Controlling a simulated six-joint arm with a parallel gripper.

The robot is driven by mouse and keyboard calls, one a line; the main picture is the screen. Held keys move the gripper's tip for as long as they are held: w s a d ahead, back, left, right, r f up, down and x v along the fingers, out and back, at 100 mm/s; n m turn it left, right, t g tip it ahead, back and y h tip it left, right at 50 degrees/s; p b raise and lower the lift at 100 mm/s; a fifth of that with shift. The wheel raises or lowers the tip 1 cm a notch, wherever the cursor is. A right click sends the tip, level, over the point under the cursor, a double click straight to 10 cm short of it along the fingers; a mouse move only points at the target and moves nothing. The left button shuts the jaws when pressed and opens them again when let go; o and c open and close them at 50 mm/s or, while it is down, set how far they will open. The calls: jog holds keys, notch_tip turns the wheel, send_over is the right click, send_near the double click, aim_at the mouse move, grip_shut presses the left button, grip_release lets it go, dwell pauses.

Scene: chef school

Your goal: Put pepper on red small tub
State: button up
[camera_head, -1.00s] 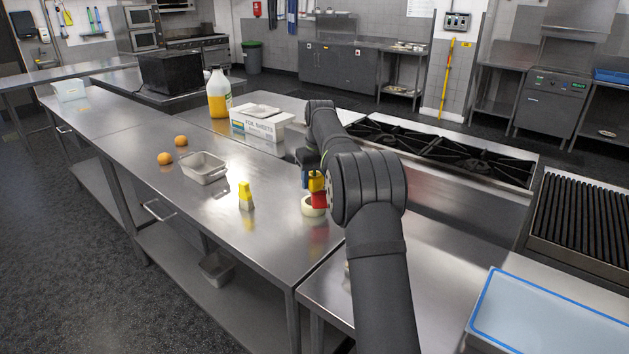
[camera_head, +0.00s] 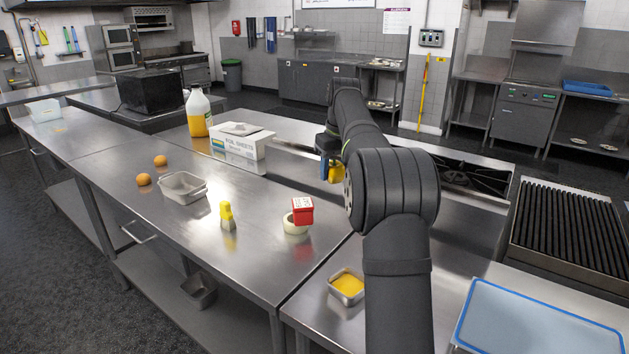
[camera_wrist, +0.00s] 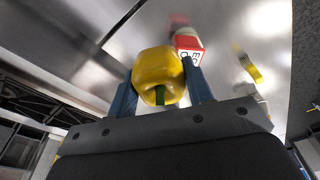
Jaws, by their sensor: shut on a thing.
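A yellow bell pepper (camera_wrist: 158,68) with a green stem is held between the two blue fingers of my gripper (camera_wrist: 158,76) in the wrist view. In the head view my gripper (camera_head: 326,168) is partly hidden behind my arm, and some of the yellow pepper (camera_head: 337,174) shows beside it. The red small tub (camera_head: 302,211) has a white label on top and rests on a cream round object, perhaps slightly tilted. It also shows in the wrist view (camera_wrist: 188,42), beyond the pepper. The pepper is apart from the tub, to its upper right in the head view.
A yellow-topped container (camera_head: 227,216) stands left of the tub. A metal tray (camera_head: 183,188), two orange balls or fruits (camera_head: 144,179), a white box (camera_head: 240,142) and a juice jug (camera_head: 197,113) are further left and back. A small metal pan (camera_head: 346,287) with yellow contents is in front.

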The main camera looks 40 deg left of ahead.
jog(key=w+d+m, duration=0.2)
jog(key=d+m, duration=0.1)
jog(key=m, duration=0.1)
send_over(310, 204)
jog(key=f, duration=0.6)
jog(key=shift+s+d+f, duration=0.25)
jog(key=shift+s+d, duration=0.05)
jog(key=shift+d, duration=0.05)
jog(key=shift+f, duration=2)
jog(key=shift+f, duration=0.1)
jog(key=o, duration=1.1)
jog(key=shift+c, duration=0.2)
notch_tip(310, 204, up, 12)
jog(key=s+d, duration=0.1)
jog(key=shift+s, duration=0.15)
